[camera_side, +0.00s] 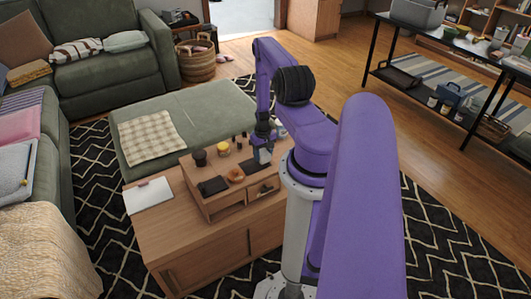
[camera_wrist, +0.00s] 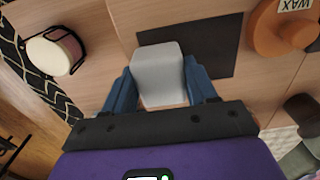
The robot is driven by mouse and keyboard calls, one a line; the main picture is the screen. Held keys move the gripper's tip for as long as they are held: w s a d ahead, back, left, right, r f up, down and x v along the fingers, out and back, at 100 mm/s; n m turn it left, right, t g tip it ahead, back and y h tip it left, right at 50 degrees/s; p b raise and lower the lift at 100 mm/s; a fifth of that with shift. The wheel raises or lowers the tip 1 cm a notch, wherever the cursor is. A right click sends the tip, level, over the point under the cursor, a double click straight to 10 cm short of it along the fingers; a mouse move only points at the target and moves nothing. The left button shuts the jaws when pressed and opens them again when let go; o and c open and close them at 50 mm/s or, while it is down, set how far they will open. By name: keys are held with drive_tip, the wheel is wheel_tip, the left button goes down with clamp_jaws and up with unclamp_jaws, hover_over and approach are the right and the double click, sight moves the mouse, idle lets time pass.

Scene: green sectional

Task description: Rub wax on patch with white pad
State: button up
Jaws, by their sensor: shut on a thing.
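My gripper (camera_wrist: 160,85) has its blue fingers closed on the sides of a whitish-grey pad (camera_wrist: 160,68). The pad also shows below my gripper in the side view (camera_side: 263,156). In the wrist view the pad overlaps the left part of a dark rectangular patch (camera_wrist: 212,45); I cannot tell whether it touches it. The patch lies flat on the wooden top, and its dark shape also shows in the side view (camera_side: 250,166). An orange round container labelled WAX (camera_wrist: 278,32) is to the right of the patch; it also shows in the side view (camera_side: 235,175).
A black object (camera_side: 213,187) lies left of the wax on the wooden riser (camera_side: 225,203). A dark jar (camera_side: 199,157), a yellow-topped jar (camera_side: 223,149) and small bottles stand behind. A white-topped round jar (camera_wrist: 50,52) is left of my gripper in the wrist view. A white board (camera_side: 149,195) lies at the table's left.

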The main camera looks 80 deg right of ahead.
sight(251, 166)
drive_tip(key=shift+w+a+f, duration=0.15)
drive_tip(key=shift+w+a, duration=1.5)
drive_tip(key=shift+a, duration=0.05)
drive_tip(key=shift+w+a+f, duration=0.1)
drive_tip(key=shift+w+a, duration=1.55)
drive_tip(key=shift+a, duration=0.05)
drive_tip(key=shift+w+d+r, duration=0.1)
drive_tip(key=shift+w+d, duration=0.05)
drive_tip(key=shift+d, duration=0.05)
drive_tip(key=shift+s+d+f, duration=0.2)
drive_tip(key=shift+s+d, duration=1.75)
drive_tip(key=shift+s+d+f, duration=0.2)
drive_tip(key=shift+s+d, duration=1.7)
drive_tip(key=shift+d, duration=0.05)
drive_tip(key=shift+w+a, duration=0.1)
drive_tip(key=shift+w+a+f, duration=0.2)
drive_tip(key=shift+w+a, duration=2.3)
drive_tip(key=shift+a, duration=0.1)
drive_tip(key=shift+w+a+r, duration=0.1)
drive_tip(key=shift+w+a, duration=1.2)
drive_tip(key=shift+a, duration=0.05)
drive_tip(key=shift+r, duration=0.1)
